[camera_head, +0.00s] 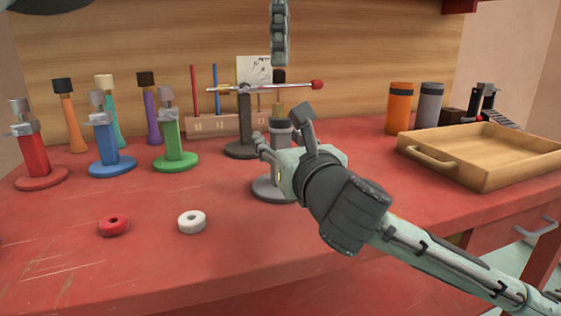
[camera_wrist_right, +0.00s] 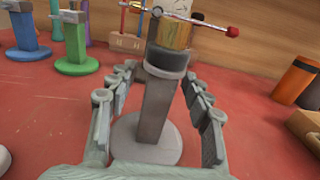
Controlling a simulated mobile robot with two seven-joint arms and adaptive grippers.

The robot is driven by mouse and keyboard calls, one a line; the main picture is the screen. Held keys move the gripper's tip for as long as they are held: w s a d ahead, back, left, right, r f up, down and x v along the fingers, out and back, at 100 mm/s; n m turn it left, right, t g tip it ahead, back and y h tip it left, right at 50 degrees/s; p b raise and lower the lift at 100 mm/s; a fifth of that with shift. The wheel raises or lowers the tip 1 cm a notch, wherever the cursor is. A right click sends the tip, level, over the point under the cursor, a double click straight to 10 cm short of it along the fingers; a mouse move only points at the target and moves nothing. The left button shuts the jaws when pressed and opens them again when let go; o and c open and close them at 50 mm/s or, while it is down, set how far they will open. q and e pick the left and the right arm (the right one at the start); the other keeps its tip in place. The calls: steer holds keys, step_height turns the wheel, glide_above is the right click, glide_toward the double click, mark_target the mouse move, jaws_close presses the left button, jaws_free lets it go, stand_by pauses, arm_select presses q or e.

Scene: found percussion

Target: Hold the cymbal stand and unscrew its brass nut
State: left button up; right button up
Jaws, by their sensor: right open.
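The cymbal stand is a grey post (camera_wrist_right: 155,112) on a round grey base (camera_head: 270,189), upright on the red bench. A dark collar (camera_wrist_right: 167,60) sits near its top, with the brass-coloured nut (camera_wrist_right: 175,33) above it. My right gripper (camera_wrist_right: 160,73) is open, with one finger on each side of the post; gaps show between fingers and post. In the head view my right gripper (camera_head: 279,125) hides much of the post. My left gripper (camera_head: 279,40) hangs straight above the stand, seen edge-on, with nothing visible in it. Its jaw gap is hidden.
A dark stand (camera_head: 243,115) with a horizontal red-tipped rod (camera_head: 318,84) is close behind. Red (camera_head: 33,155), blue (camera_head: 105,140) and green (camera_head: 172,140) stands are left. A wooden tray (camera_head: 470,180) is right.

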steer(key=shift+c, duration=0.2)
jaws_close()
stand_by(0.4)
